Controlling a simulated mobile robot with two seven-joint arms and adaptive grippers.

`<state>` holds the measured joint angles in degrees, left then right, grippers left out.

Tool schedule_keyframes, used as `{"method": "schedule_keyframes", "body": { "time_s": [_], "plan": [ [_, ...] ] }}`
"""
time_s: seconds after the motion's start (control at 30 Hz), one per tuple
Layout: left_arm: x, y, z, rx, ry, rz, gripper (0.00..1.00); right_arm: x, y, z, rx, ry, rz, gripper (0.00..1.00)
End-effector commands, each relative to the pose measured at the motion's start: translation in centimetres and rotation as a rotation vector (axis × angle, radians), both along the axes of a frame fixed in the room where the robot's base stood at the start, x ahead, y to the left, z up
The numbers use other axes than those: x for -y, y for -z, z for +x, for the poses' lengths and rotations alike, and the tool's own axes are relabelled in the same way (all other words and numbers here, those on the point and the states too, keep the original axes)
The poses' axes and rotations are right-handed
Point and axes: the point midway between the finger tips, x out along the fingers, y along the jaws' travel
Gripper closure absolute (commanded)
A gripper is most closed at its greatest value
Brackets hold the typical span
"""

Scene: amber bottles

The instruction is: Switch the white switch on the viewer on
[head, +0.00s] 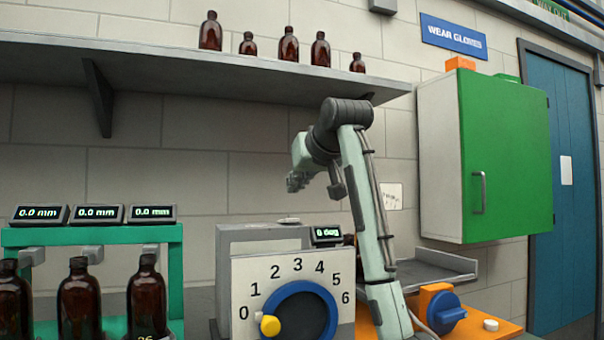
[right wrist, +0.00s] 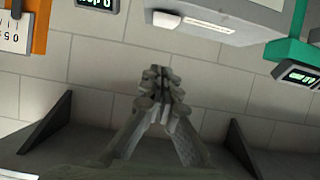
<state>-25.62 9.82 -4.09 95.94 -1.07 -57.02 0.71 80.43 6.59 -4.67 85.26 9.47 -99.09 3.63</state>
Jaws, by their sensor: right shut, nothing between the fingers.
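My right gripper (head: 294,183) hangs in the air in front of the wall, above a grey box (head: 265,236). It is shut and empty; its closed fingers also show in the right wrist view (right wrist: 160,88). The grey box stands behind the dial panel, and a small pale piece (head: 289,220) lies on its top. In the right wrist view a grey box with a white strip (right wrist: 193,24) is beyond the fingertips, apart from them. I cannot tell for sure which is the viewer or its white switch. My left gripper is out of view.
A dial panel (head: 250,270) with a blue ring and yellow knob stands in front. Amber bottles stand on the shelf (head: 200,66) above and by the green stand (head: 176,260) at left. A green-doored cabinet (head: 510,150) and orange board (head: 495,334) are at right.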

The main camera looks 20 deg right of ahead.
Motion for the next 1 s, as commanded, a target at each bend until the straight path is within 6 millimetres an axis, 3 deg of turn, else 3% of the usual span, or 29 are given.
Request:
{"method": "schedule_keyframes", "body": {
  "time_s": [0.17, 0.3, 0.43, 0.93, 1.0],
  "plan": [
    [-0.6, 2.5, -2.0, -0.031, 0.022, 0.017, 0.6, -0.1, 1.5, 3.5, -0.004, 0.0, -0.001, 1.0],
    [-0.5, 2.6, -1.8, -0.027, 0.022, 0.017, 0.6, -0.1, 3.9, 3.0, 0.0, 0.0, -0.001, 1.0],
    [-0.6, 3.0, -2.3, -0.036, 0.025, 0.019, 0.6, -0.1, 5.0, 2.7, 0.0, 0.0, 0.0, 1.0],
    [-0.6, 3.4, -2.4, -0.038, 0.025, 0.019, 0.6, 0.0, 5.6, 2.6, 0.004, 0.001, 0.0, 1.0],
    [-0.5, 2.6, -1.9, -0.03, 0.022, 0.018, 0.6, 0.0, 5.9, 2.5, 0.015, 0.001, 0.0, 1.0]
  ]
}}
